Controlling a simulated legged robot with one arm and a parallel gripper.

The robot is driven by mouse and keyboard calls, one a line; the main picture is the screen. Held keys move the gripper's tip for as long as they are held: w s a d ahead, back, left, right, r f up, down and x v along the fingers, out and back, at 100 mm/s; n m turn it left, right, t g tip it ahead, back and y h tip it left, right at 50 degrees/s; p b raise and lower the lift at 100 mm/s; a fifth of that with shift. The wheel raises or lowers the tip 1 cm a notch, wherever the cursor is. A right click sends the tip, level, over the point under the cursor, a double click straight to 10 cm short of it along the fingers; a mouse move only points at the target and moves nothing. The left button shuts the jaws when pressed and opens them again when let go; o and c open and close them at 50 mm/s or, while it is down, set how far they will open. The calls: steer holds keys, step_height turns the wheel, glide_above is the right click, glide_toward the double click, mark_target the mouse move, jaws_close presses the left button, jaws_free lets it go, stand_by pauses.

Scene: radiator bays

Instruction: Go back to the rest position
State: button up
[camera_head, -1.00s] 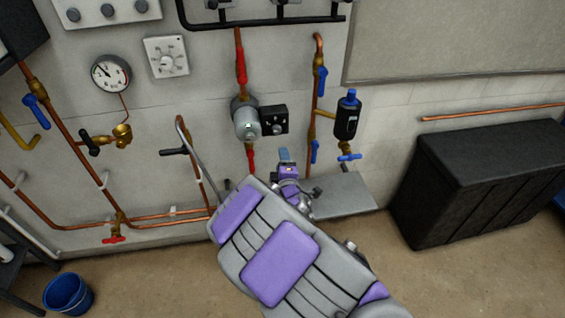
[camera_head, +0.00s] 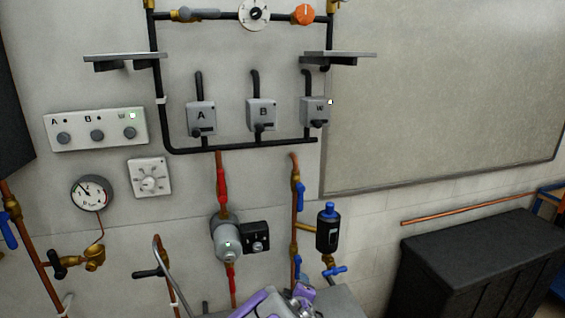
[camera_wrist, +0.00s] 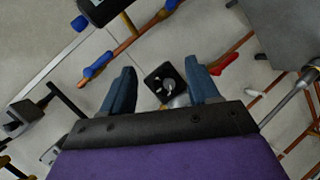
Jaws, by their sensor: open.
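My gripper shows in the wrist view (camera_wrist: 162,92), with its two blue-grey fingers apart and nothing between them. Beyond the fingers is the black control box (camera_wrist: 165,82) with its knob, which also shows beside the grey pump (camera_head: 227,238) in the head view (camera_head: 256,237). I cannot tell the distance from the fingers to the box. In the head view only the top of my purple and grey arm (camera_head: 262,302) shows at the bottom edge, below the pump; the fingertips are not clear there.
Copper pipes with blue-handled valves and a black canister (camera_head: 328,230) line the wall. Above are a gauge (camera_head: 92,192), a dial plate (camera_head: 149,178), boxes marked A (camera_head: 201,117) and B (camera_head: 261,113), and two shelves. A black chest (camera_head: 470,262) stands at right.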

steer(key=s+d+r+m+g, duration=0.1)
steer(key=s+d+m+g, duration=0.2)
steer(key=s, duration=0.4)
steer(key=s+d+r+m+g+h, duration=0.1)
steer(key=s+d+m+g, duration=0.2)
steer(key=s+d+m, duration=0.1)
steer(key=s+d, duration=0.1)
steer(key=s, duration=0.1)
steer(key=shift+s+d+g, duration=0.25)
steer(key=shift+s+g, duration=0.05)
steer(key=shift+s, duration=0.1)
steer(key=s+r+m+g, duration=0.2)
steer(key=s, duration=0.8)
steer(key=s+d+r+m+g+y, duration=0.1)
steer(key=s+r+m+g, duration=0.1)
steer(key=s, duration=0.8)
steer(key=s+r+m+g, duration=0.2)
steer(key=s+g, duration=0.2)
steer(key=s, duration=0.6)
steer(key=shift+s+d+r, duration=0.1)
steer(key=shift+d+r, duration=0.15)
steer(key=shift+d, duration=0.1)
